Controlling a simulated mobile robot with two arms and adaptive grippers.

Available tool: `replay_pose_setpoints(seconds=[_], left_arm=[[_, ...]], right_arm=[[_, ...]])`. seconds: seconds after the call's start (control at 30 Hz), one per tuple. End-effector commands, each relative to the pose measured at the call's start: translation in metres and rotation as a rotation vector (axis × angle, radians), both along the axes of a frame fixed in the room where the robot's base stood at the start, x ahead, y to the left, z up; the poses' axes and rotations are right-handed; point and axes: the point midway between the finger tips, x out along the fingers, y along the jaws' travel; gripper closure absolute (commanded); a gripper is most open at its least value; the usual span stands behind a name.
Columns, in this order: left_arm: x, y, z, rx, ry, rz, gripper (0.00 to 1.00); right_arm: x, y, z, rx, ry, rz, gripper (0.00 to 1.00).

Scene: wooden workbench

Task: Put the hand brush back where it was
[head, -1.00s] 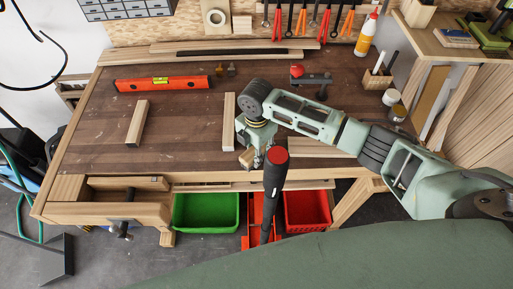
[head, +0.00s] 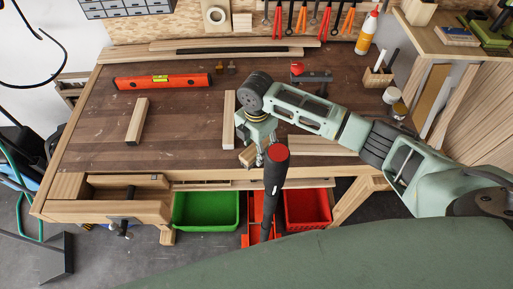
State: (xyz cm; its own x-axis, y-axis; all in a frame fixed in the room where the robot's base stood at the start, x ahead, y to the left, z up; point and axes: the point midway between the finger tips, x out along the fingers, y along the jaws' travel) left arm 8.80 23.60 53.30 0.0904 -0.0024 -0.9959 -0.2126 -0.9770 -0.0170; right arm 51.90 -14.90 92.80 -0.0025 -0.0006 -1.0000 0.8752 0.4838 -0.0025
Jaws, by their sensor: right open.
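My right gripper (head: 256,147) is at the bench's front edge, right of centre, pointing down and open. A small light-brown wooden piece (head: 247,157) shows at its fingers, at the bench edge; it may be part of the hand brush, but it is too small and too covered to be sure. I cannot tell whether the fingers touch it. No other hand brush can be made out. My left gripper is not in view.
The wooden workbench (head: 185,130) holds a red spirit level (head: 163,82), wood strips (head: 137,121) and a clamp-like tool (head: 311,77). A black handle with a red top (head: 275,180) rises before the front edge. Green (head: 206,211) and red (head: 308,209) bins sit below.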

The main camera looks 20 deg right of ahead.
Motion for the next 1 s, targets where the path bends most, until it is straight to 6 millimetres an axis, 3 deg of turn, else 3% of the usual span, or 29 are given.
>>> replay_pose_setpoints(seconds=[0.3, 0.5, 1.0], left_arm=[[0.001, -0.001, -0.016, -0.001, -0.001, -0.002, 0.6], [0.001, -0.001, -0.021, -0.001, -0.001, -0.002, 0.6], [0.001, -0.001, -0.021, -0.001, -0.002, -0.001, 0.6]], right_arm=[[0.002, 0.0, 0.067, 0.002, -0.006, 0.001, 0.48], [0.001, 0.0, 0.097, 0.001, -0.004, 0.0, 0.48], [0.0, 0.0, 0.106, 0.0, 0.0, 0.0, 0.48]])
